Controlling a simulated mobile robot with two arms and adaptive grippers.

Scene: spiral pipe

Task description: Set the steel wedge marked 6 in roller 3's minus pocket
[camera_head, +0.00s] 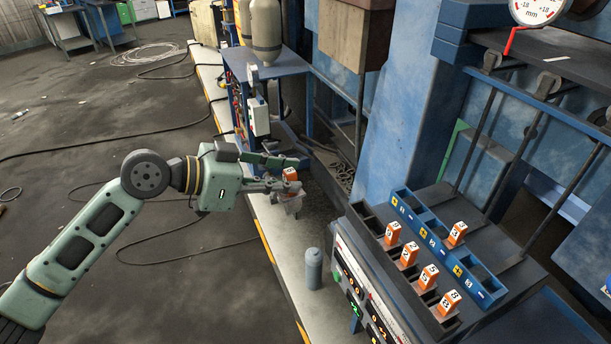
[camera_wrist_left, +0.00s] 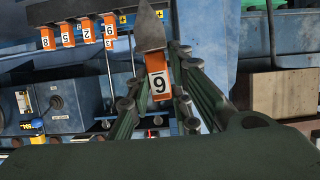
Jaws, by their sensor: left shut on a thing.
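My left gripper (camera_head: 283,180) is shut on a steel wedge with an orange and white numbered block (camera_head: 290,174). In the left wrist view the held wedge (camera_wrist_left: 150,32) shows its grey tapered tip pointing up the picture, and its label appears to read 6. It hangs in the air, left of the machine and clear of the rack. The blue pocket strip (camera_head: 428,229) with yellow plus and white minus marks is at the right. One wedge (camera_head: 457,234) sits in or by that strip. Which pockets belong to roller 3 I cannot tell. My right gripper is not in view.
Several numbered wedges (camera_head: 429,277) stand in the dark rack (camera_head: 366,218) in front of the blue strip. A grey cylinder (camera_head: 313,268) stands on the ledge below my left gripper. A control panel (camera_head: 358,285) faces left. A dial gauge (camera_head: 538,10) is at top right.

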